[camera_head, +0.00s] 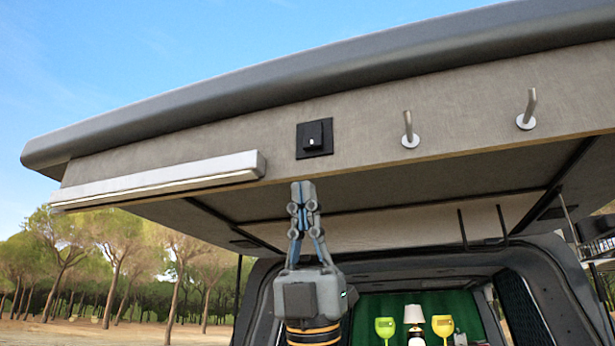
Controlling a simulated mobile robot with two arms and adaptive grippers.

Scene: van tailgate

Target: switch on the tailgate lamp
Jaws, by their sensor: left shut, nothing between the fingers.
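The tailgate lamp (165,182) is a long pale bar along the lower left of the raised tailgate's inner panel. A black square switch plate (314,139) with a raised rocker and a small light mark sits to the right of the lamp's end. My left gripper (303,186) points upward below the switch, its fingers together and empty. In the picture its tips are a little under the switch, near the panel's lower edge; how far apart they are in depth I cannot tell. My right gripper is not in view.
Two metal hooks (409,130) and (527,110) stick out of the panel right of the switch. The tailgate's grey rim (330,70) runs above.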

